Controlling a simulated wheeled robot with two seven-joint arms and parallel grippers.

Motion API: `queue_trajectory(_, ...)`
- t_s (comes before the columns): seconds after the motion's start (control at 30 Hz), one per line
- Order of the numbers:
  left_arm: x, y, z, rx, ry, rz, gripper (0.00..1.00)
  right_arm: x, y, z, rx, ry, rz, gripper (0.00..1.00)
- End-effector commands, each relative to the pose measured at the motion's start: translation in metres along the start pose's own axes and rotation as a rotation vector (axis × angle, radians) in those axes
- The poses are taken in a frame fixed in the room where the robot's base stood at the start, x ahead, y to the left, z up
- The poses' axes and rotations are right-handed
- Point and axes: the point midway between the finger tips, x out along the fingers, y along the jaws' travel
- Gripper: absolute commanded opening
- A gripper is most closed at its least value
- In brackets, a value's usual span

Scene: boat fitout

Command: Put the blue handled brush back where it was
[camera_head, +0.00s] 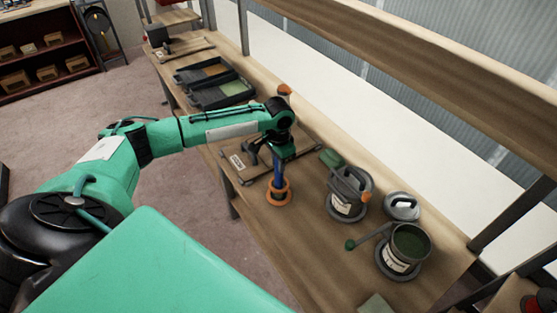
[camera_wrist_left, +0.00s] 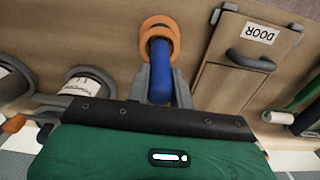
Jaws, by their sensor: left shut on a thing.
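The blue handle of the brush (camera_head: 278,174) stands roughly upright over the workbench (camera_head: 325,240). My left gripper (camera_head: 278,161) is above it, pointing down, shut on the handle. In the left wrist view the blue handle (camera_wrist_left: 159,62) sits between the fingers of the left gripper (camera_wrist_left: 160,80). Orange rings (camera_head: 278,197) surround the lower end of the brush at bench level; they also show in the left wrist view (camera_wrist_left: 157,22). The brush's bristles are hidden, and I cannot tell whether its lower end touches the bench. My right gripper is not in view.
A labelled door panel (camera_head: 238,162) lies left of the orange rings. A labelled can (camera_head: 345,207) and an open can of green paint (camera_head: 398,262) stand to the right, with a green-ended tool (camera_head: 351,244) between. Trays (camera_head: 222,94) lie farther back.

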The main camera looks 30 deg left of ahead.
Motion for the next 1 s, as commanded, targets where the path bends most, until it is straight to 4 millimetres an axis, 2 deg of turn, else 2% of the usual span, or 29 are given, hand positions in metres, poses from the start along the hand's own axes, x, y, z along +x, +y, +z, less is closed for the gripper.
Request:
queue_trajectory(0.37,0.004,0.0,0.0,-0.001,0.001,0.0,0.0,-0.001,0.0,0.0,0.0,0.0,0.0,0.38)
queue_trajectory(0.4,0.004,0.0,-0.001,-0.001,0.001,0.0,0.28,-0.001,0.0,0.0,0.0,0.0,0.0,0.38)
queue_trajectory(0.5,0.004,0.0,-0.001,-0.001,0.001,0.0,0.44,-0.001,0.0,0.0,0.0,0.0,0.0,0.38)
queue_trajectory(0.83,0.001,0.0,-0.001,0.0,0.002,-0.001,0.44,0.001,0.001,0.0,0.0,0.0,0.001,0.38)
queue_trajectory(1.0,-0.02,0.0,-0.001,0.0,0.006,0.0,0.44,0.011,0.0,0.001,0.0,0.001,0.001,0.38)
